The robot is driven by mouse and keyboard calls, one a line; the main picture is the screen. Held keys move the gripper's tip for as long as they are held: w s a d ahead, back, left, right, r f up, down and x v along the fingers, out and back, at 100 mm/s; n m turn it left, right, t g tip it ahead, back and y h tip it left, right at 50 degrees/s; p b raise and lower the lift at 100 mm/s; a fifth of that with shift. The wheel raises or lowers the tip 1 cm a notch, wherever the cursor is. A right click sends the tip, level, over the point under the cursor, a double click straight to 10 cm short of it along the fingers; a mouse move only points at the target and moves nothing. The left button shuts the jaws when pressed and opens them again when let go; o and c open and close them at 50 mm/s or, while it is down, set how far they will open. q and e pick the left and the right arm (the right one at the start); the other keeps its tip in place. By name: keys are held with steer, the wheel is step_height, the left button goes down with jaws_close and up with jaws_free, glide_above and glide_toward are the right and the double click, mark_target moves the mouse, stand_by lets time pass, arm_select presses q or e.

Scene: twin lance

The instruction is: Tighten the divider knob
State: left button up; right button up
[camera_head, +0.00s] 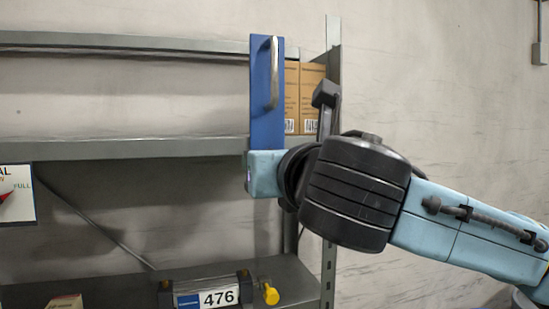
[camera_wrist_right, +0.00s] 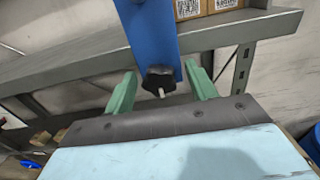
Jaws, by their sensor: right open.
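The blue divider (camera_head: 260,110) stands upright at the shelf, with a silver handle (camera_head: 273,72) on its face. In the right wrist view the divider's lower end (camera_wrist_right: 150,40) carries a black lobed knob (camera_wrist_right: 158,78) with a pale stud in its middle. My right gripper (camera_wrist_right: 161,71) is open, with one green finger on each side of the knob. Gaps show between the knob and both fingers, so neither appears to touch it. In the head view my right wrist hides the knob and the fingers. My left gripper is not in view.
The grey shelf board (camera_head: 130,148) runs left of the divider and is bare there. Cardboard boxes (camera_head: 305,90) stand right behind the divider. A lower shelf (camera_head: 215,278) holds a device labelled 476 (camera_head: 218,297) with a yellow knob (camera_head: 270,293). A grey upright post (camera_head: 329,270) stands at the right.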

steer(key=shift+c, duration=0.2)
steer(key=c, duration=0.9)
steer(key=shift+c, duration=0.2)
